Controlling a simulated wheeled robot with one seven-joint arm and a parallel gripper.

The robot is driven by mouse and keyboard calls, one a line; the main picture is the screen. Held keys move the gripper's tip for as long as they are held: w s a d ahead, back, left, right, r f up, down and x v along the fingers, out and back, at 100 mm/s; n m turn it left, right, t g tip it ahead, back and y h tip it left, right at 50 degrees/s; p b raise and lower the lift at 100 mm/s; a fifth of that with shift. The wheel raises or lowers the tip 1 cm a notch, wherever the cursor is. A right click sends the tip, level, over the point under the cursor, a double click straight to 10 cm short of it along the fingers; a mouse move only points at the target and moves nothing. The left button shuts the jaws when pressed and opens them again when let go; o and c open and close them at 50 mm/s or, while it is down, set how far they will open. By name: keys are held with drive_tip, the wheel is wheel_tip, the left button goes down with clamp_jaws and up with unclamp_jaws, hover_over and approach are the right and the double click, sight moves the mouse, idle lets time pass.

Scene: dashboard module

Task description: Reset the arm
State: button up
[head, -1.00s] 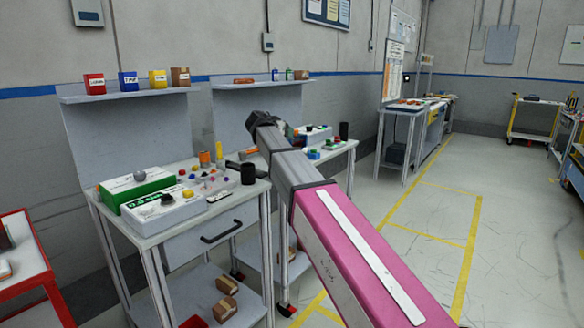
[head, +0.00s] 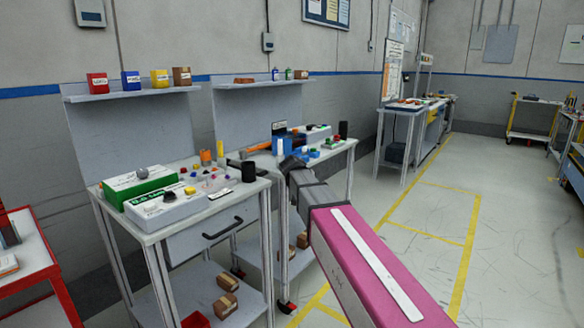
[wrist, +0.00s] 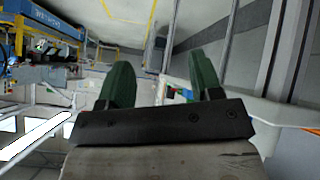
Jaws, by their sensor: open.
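My gripper (wrist: 162,80) shows in the wrist view with its two green fingers wide apart and nothing between them. In the head view my arm reaches forward from the lower right, and its dark end stands by the right edge of the near workbench (head: 222,208). I cannot make out the fingers there. On that bench are a green and white box (head: 140,188) and a white unit with a green display (head: 168,206). A black cylinder (head: 248,173) stands near the bench's right edge, left of my arm.
Small coloured parts (head: 208,180) lie on the near bench. A second bench with a blue item (head: 282,145) stands behind my arm. A red-framed cart (head: 40,265) is at the left. The floor (head: 510,230) to the right is clear.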

drive_tip(key=s+d+f+n+g+y, duration=0.1)
drive_tip(key=s+d+f, duration=0.5)
drive_tip(key=s+f, duration=0.7)
drive_tip(key=s+d+f+n+g+y, duration=0.1)
drive_tip(key=s+d+f+g+y, duration=0.3)
drive_tip(key=s+f, duration=0.9)
drive_tip(key=shift+s+d+n+g+y, duration=0.3)
drive_tip(key=shift+s+d+n+g, duration=0.1)
drive_tip(key=shift+s+d+g, duration=0.6)
